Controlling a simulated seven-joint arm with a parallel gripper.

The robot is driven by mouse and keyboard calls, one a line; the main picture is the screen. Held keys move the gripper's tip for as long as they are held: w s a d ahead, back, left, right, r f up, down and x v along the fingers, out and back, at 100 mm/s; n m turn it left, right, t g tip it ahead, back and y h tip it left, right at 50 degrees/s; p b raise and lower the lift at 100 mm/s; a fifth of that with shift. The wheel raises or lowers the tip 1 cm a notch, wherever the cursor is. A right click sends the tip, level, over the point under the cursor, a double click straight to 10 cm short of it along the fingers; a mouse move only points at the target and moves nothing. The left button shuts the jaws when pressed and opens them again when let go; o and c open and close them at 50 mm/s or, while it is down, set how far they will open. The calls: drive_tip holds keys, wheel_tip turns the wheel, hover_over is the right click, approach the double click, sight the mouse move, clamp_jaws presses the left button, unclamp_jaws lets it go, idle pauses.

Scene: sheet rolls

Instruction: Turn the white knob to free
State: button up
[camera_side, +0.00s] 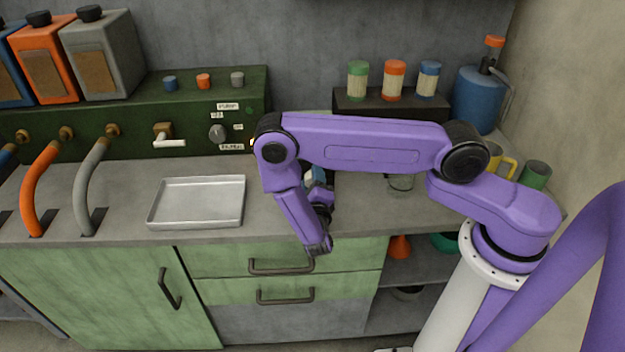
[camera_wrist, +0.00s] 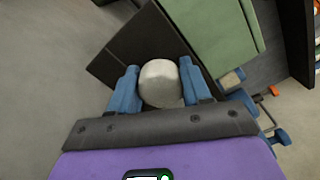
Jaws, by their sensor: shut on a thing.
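A rounded white knob (camera_wrist: 160,83) sits between the blue fingers of my gripper (camera_wrist: 158,70) in the wrist view, in front of a dark grey plate (camera_wrist: 147,38). My gripper is shut on it, one finger on each side. No pointer or marking shows on the visible face of the knob, so I cannot tell its setting. In the side view, part of my blue gripper (camera_side: 318,176) shows beneath my purple arm, above the counter. The arm covers the knob's surroundings there.
A green console (camera_side: 120,92) carries a grey dial (camera_side: 217,132) and small labels. A metal tray (camera_side: 198,178) lies on the counter left of my arm. A glass (camera_side: 401,183), a yellow mug (camera_side: 496,158) and a blue bottle (camera_side: 477,100) stand to the right. Bare counter surrounds the tray.

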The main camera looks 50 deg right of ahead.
drive_tip(key=n, duration=0.7)
drive_tip(key=shift+a, duration=0.1)
drive_tip(key=n, duration=0.4)
drive_tip(key=shift+f, duration=0.1)
drive_tip(key=shift+n, duration=1.9)
drive_tip(key=o, duration=1)
drive_tip(key=shift+s, duration=0.1)
drive_tip(key=v, duration=1.7)
drive_tip(key=shift+s+a, duration=0.1)
